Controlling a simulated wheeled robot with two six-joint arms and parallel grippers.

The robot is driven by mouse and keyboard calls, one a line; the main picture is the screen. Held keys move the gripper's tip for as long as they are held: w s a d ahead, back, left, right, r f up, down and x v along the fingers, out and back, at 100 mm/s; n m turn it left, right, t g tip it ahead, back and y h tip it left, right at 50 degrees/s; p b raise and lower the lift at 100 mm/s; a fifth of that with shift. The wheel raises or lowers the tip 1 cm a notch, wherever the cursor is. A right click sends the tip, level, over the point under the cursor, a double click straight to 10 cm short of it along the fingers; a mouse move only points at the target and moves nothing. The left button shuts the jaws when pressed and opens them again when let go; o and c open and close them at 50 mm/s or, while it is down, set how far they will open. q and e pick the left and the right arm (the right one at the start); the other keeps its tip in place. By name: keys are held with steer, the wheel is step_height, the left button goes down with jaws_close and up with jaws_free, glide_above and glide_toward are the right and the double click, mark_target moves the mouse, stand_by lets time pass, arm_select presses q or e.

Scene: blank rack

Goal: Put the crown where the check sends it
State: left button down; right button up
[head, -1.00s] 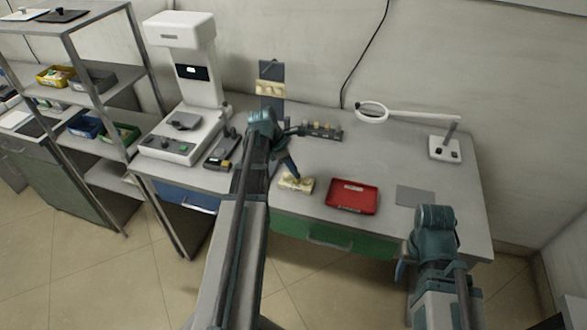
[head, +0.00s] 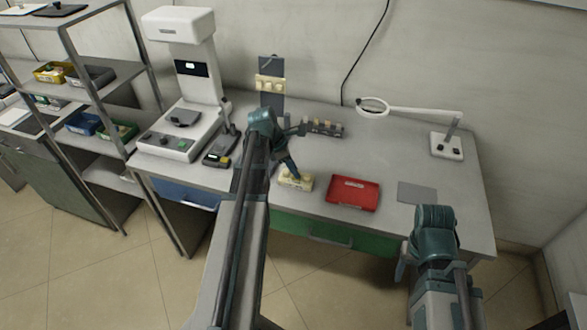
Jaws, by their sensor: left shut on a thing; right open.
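My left gripper (head: 294,174) reaches down over the work table, its fingertips at the top of a small cream block (head: 297,183) near the table's front edge. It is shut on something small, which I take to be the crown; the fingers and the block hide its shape. I cannot tell whether it touches the block. My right gripper (head: 402,268) is open and low in front of the table's right part, partly hidden by its own wrist.
A red tray (head: 353,206) lies right of the block, then a grey mat (head: 417,193). A white machine (head: 178,144) and a dark handheld device (head: 218,159) stand at left. A small rack (head: 322,130) and magnifier lamp (head: 446,146) stand behind. Shelves (head: 92,84) stand far left.

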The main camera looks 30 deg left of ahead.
arm_select(q)
steer(key=shift+f+b, duration=0.3)
steer(key=shift+f, duration=0.1)
steer(key=c, duration=0.5)
jaws_free()
steer(key=shift+r, duration=0.1)
steer(key=shift+c, duration=0.2)
steer(key=p+v, duration=1.3)
steer(key=v, duration=0.1)
